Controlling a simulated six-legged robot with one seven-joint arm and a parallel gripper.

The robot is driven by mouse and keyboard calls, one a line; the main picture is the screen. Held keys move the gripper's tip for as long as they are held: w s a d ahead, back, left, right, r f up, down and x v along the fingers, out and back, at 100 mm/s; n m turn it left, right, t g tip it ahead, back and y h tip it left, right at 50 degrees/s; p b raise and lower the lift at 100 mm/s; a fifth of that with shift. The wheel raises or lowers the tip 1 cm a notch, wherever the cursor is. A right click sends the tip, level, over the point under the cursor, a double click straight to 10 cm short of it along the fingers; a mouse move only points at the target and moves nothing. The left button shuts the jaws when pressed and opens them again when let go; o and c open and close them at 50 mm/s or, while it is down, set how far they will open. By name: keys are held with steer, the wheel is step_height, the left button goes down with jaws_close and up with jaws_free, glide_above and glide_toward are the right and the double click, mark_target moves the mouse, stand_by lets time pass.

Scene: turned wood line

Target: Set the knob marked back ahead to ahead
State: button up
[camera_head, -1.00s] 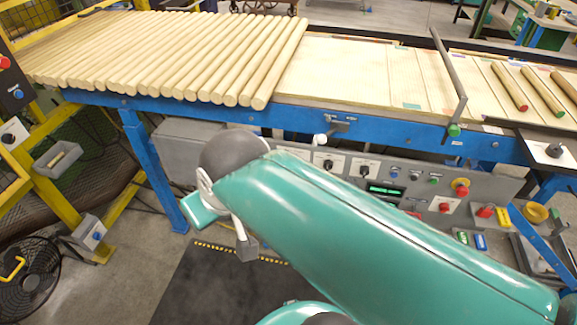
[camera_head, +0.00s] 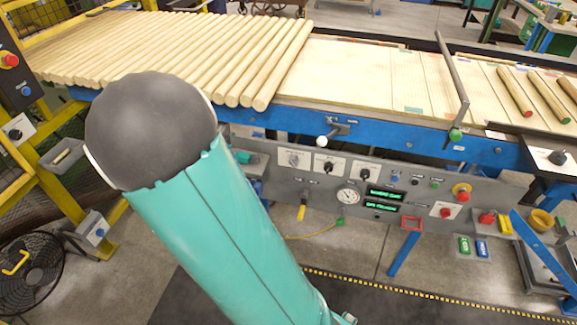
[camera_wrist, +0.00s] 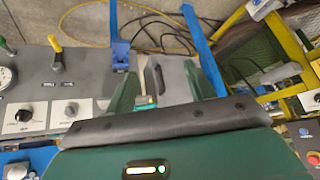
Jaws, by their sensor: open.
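On the grey control panel (camera_head: 275,180) in the head view are three rotary knobs on white plates: a pale one (camera_head: 293,159), a black middle one (camera_head: 328,168) and a black right one (camera_head: 365,174). Their markings are too small to read, so I cannot tell which says back ahead. In the wrist view the pale knob (camera_wrist: 71,108) and a black knob (camera_wrist: 22,115) show left of my gripper (camera_wrist: 156,85). Its two green fingers are apart, with a grey object in the background between them. In the head view my arm hides most of the gripper.
A blue-framed table (camera_head: 400,135) with wooden rods runs above the panel. A white-balled lever (camera_head: 322,142), a gauge (camera_head: 348,196), a yellow-handled valve (camera_head: 302,211) and red buttons crowd the panel. A yellow post and a fan (camera_head: 30,270) stand left.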

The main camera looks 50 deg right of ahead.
steer(key=s+d+f+h, duration=0.2)
steer(key=d+f+h, duration=0.1)
steer(key=d+f, duration=0.25)
steer(key=n+t+h, duration=0.1)
steer(key=n+h, duration=0.2)
steer(key=h, duration=0.7)
glide_toward(292, 165)
steer(key=x, duration=0.9)
steer(key=c, duration=1)
